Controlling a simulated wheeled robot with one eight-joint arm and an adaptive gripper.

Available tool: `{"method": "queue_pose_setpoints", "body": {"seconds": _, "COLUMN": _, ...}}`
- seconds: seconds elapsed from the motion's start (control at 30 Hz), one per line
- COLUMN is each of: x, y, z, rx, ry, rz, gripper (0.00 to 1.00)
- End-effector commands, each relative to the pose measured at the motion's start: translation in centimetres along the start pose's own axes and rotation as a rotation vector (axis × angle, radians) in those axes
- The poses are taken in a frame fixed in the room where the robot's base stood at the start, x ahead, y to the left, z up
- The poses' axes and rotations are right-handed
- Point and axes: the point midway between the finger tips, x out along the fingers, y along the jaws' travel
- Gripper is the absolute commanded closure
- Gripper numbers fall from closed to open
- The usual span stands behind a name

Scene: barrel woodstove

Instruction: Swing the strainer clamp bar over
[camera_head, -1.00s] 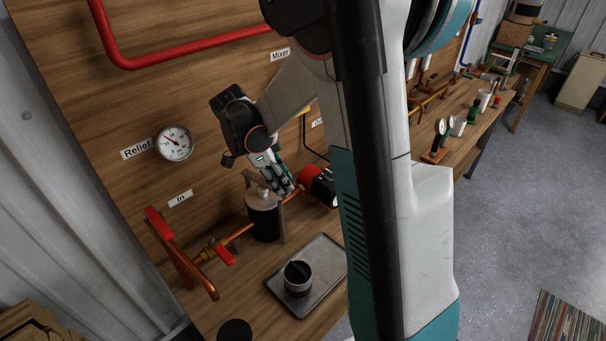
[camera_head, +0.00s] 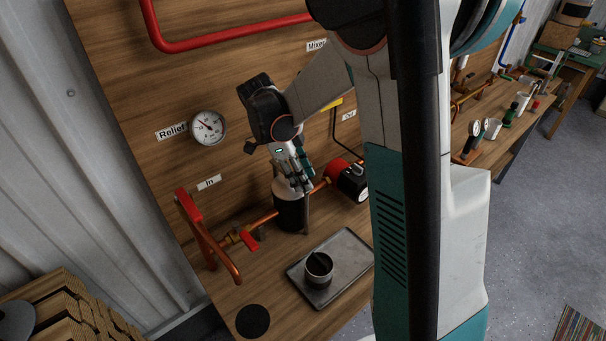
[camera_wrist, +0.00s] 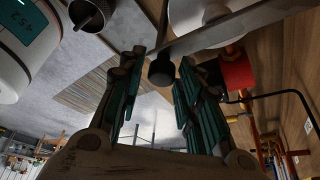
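The strainer (camera_head: 289,209) is a dark upright cylinder with a pale domed top, standing in the copper pipe line on the bench. Its pale top also shows in the wrist view (camera_wrist: 197,20). The clamp bar (camera_wrist: 235,28) is a flat grey metal strip running across that top, with a black knob (camera_wrist: 161,70) near its end. My gripper (camera_head: 303,182) is at the strainer's top, hiding much of the bar in the head view. In the wrist view my gripper (camera_wrist: 158,105) is open, its teal fingers on either side of the knob with visible gaps. I cannot tell whether anything touches.
A grey tray (camera_head: 345,285) with a dark strainer cup (camera_head: 319,268) lies in front. A red-handled valve (camera_head: 250,240) and red lever (camera_head: 188,206) are at left. A red-and-black pump (camera_head: 348,178) is close at right. The pressure gauge (camera_head: 209,127) is on the back board.

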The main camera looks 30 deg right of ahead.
Motion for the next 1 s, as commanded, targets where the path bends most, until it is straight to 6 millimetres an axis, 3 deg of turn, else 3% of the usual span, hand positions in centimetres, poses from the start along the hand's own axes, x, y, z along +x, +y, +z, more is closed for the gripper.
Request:
{"method": "queue_pose_setpoints", "body": {"seconds": 0.47, "x": -0.9, "y": -0.1, "z": -0.1, "rx": 0.0, "ry": 0.002, "rz": -0.002, "gripper": 0.56}}
{"method": "queue_pose_setpoints", "body": {"seconds": 1.0, "x": -10.5, "y": 0.0, "z": 0.0, "rx": -0.001, "ry": 0.002, "rz": -0.001, "gripper": 0.56}}
